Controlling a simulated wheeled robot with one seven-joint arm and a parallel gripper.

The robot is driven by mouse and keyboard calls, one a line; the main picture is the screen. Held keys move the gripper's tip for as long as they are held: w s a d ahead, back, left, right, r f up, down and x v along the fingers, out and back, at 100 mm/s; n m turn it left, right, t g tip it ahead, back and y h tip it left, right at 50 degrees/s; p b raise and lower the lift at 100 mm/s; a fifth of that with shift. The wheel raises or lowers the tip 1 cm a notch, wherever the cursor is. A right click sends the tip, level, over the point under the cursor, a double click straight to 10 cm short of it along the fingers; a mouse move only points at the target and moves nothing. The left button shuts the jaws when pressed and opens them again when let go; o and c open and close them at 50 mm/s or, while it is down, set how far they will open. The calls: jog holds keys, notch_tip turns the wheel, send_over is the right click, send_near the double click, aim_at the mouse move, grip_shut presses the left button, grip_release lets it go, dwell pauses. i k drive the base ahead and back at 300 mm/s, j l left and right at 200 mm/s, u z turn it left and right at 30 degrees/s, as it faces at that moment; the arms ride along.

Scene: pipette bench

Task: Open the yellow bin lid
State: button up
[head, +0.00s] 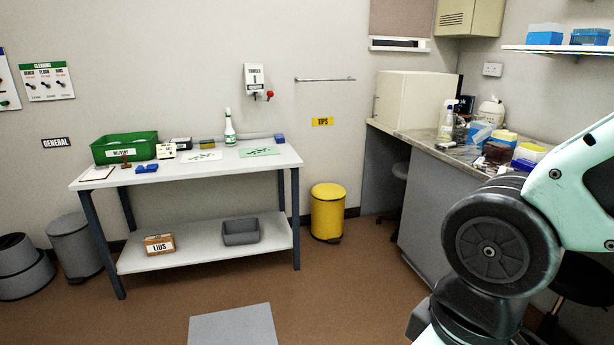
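The yellow bin (327,218) stands on the brown floor against the back wall, just right of the white table. It is a round pedal-type bin, upright, and its yellow lid (328,191) looks closed. A yellow "TIPS" sign (322,122) hangs on the wall above it. My arm comes in from the right side of the head view, in front of the counter and well apart from the bin. My gripper is outside the view.
A white table (205,172) with a green crate (124,147) stands left of the bin. A cluttered counter (425,145) is to the right. A grey flat panel (232,326) lies on the floor in front. Grey bins (75,247) stand at far left. Floor before the yellow bin is clear.

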aim_at(325, 192)
jog(key=i, duration=2.1)
jog(key=i+u, duration=0.15)
jog(key=i, duration=0.5)
jog(key=i+l+u, duration=0.1)
jog(key=i, duration=0.5)
jog(key=i+l+u, duration=0.15)
jog(key=i, duration=0.45)
jog(key=l, duration=0.1)
